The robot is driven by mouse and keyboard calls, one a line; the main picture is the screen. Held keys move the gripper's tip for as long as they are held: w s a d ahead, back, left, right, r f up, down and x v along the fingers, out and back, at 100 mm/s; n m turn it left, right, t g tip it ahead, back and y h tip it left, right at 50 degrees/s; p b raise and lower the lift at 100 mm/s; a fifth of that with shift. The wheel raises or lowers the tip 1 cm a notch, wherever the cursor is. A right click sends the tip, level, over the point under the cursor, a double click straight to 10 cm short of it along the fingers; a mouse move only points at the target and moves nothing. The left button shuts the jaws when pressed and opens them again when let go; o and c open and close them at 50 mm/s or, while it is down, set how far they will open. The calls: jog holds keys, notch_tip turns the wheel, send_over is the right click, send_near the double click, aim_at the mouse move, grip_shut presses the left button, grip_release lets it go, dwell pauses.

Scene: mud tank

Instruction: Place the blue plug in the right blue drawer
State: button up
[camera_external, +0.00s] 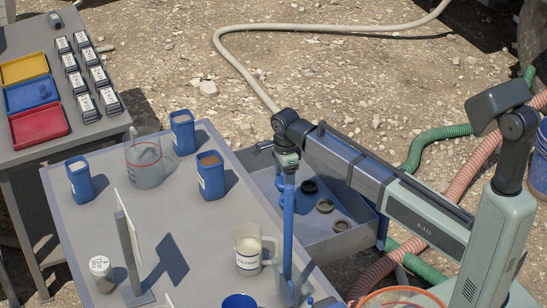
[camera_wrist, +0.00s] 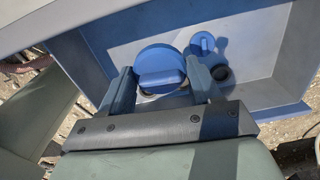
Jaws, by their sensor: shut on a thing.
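In the wrist view, my gripper (camera_wrist: 160,85) has its two fingers on either side of a round blue piece with a flat raised grip, which I take for the blue plug (camera_wrist: 160,65). My jaws are shut on it. The drawer, blue-edged with a grey inside, also fills the wrist view's upper right (camera_wrist: 268,62), beneath the plug.
Dark round rings (camera_external: 325,206) lie in the drawer. A smaller blue piece (camera_wrist: 203,43) shows there too. Blue canisters (camera_external: 211,176), a clear jug (camera_external: 145,165), a white mug (camera_external: 248,250) and an upright panel (camera_external: 128,240) stand on the grey table (camera_external: 190,285).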

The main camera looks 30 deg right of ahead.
jog(key=s+d+f+n, duration=0.1)
jog(key=s+d+f, duration=0.3)
jog(key=d+f, duration=0.2)
jog(key=n, duration=0.9)
send_over(305, 230)
jog(key=shift+f, duration=5.45)
jog(key=shift+f, duration=0.1)
jog(key=o, duration=1)
jog(key=shift+o, duration=0.2)
notch_tip(305, 230, up, 12)
